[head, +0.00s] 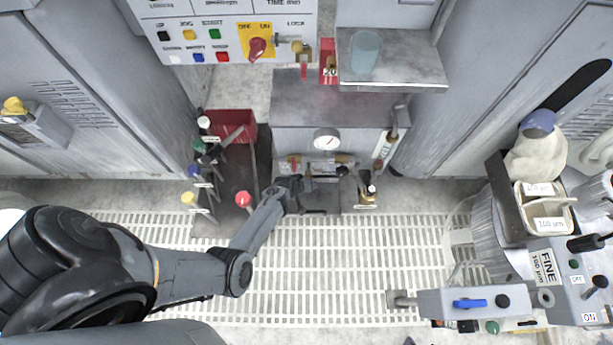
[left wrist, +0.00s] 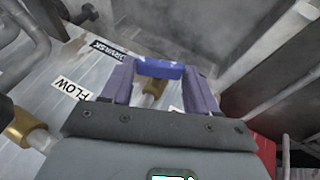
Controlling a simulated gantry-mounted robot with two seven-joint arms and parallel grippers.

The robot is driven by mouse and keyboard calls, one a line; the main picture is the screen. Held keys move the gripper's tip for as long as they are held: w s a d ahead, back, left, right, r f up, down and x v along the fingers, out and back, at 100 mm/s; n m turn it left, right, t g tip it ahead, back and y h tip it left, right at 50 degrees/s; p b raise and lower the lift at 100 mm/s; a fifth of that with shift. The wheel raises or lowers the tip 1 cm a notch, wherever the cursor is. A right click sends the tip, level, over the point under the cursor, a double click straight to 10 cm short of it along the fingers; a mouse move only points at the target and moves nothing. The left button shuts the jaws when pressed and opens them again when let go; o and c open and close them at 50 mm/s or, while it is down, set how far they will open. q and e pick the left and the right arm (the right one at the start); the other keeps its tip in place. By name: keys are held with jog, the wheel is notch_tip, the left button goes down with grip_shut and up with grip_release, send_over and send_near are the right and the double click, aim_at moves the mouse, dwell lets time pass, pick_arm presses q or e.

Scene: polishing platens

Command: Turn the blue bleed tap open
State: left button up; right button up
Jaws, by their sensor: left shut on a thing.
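The blue bleed tap (left wrist: 160,69) shows in the left wrist view as a blue handle lying crosswise between the fingertips, above a brass stem (left wrist: 152,93). My left gripper (left wrist: 160,74) is shut on this handle, one purple-looking finger at each end. In the head view my left gripper (head: 306,194) is low at the centre, at the front of the grey cabinet with the round gauge (head: 326,139). The tap is hidden or too small to make out there. My right gripper is not in view.
A second brass fitting (left wrist: 26,132) and a FLOW label (left wrist: 72,88) lie beside the tap. A rack with coloured knobs (head: 243,199) stands left of the gripper. A shelf (head: 392,75) juts out above. The floor grating (head: 330,270) in front is clear.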

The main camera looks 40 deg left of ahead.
pick_arm(q)
jog(key=shift+s, duration=0.1)
jog(key=o, duration=1.1)
jog(key=shift+c, duration=0.2)
jog(key=p+v, duration=0.8)
jog(key=v, duration=0.2)
jog(key=shift+r+p, duration=0.35)
jog(key=shift+s, duration=0.1)
